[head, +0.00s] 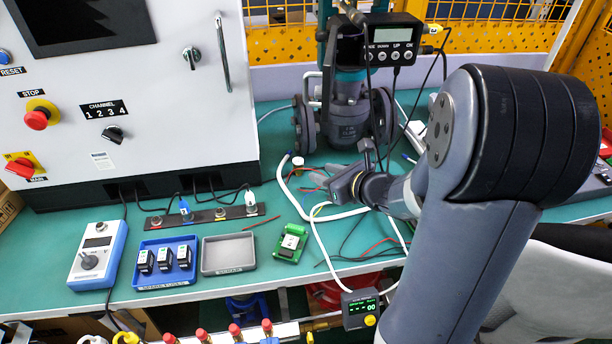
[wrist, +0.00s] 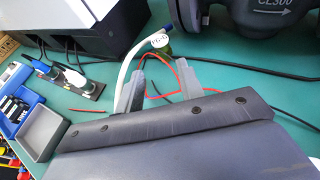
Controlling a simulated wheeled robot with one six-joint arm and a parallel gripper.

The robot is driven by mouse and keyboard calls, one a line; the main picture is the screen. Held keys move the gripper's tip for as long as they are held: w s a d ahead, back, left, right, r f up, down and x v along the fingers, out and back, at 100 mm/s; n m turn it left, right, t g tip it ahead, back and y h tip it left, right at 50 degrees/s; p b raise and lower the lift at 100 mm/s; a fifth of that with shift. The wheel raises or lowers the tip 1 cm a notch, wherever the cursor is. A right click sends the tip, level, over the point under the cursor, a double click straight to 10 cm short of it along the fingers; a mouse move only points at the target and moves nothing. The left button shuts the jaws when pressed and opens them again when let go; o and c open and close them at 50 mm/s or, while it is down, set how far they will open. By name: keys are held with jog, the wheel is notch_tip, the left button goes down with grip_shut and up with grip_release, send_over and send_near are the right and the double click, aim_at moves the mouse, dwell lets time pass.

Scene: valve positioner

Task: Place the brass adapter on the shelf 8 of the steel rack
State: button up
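A small brass-coloured piece with a white top, likely the brass adapter (wrist: 166,50), stands on the green bench in the wrist view, just beyond my fingertips. In the head view a small white-topped piece (head: 298,161) at the same spot stands left of the valve's foot. My gripper (head: 314,180) is low over the bench, pointing left. In the wrist view my gripper (wrist: 160,69) has its two fingers apart with nothing held between them. The steel rack and its shelf 8 cannot be made out in either view.
A white hose (head: 288,190) and thin red and black wires lie around the gripper. The valve body (head: 345,122) stands behind. A green module (head: 291,243), a grey tray (head: 229,254) and a blue tray (head: 166,263) lie left. A control cabinet (head: 150,110) stands back left.

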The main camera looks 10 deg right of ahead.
aim_at(302, 166)
jog(key=shift+w+a+f+b, duration=0.4)
jog(key=shift+w+f+b, duration=0.05)
jog(key=shift+w, duration=0.05)
jog(key=x, duration=0.4)
jog(key=shift+w+a, duration=0.2)
jog(key=shift+w, duration=0.15)
jog(key=shift+x, duration=2.85)
jog(key=shift+d, duration=0.15)
jog(key=shift+c, duration=0.4)
grip_shut()
